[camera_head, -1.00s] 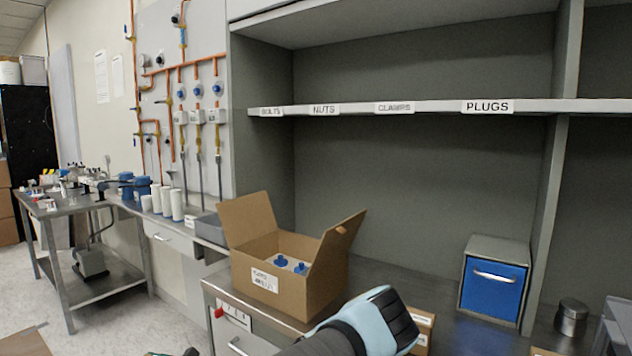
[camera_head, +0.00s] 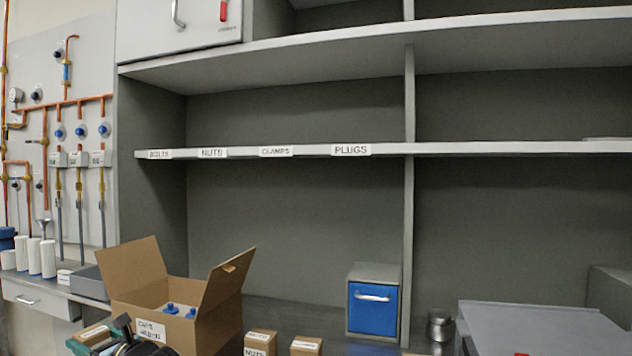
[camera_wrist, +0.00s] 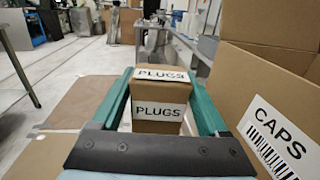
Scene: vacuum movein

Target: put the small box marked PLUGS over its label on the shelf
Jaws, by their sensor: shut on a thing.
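The small brown box marked PLUGS (camera_wrist: 160,88) sits between the green fingers of my gripper (camera_wrist: 160,105) in the wrist view. The gripper is shut on it. Its white PLUGS labels face the wrist camera. In the head view my gripper (camera_head: 84,347) is at the lower left edge, partly out of frame, with a small brown box (camera_head: 95,333) in it. The PLUGS label (camera_head: 351,150) is on the front edge of the middle shelf (camera_head: 500,148), right of the other labels. The shelf above that label looks empty. The gripper is well below and left of it.
An open carton (camera_head: 150,290) marked CAPS stands close beside my gripper, its flaps raised. A NUTS box (camera_head: 260,343) and another small box (camera_head: 306,346) are on the counter. A blue-fronted cabinet (camera_head: 373,305) and a metal jar (camera_head: 440,325) stand farther right. An upright divider (camera_head: 409,220) is right of the label.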

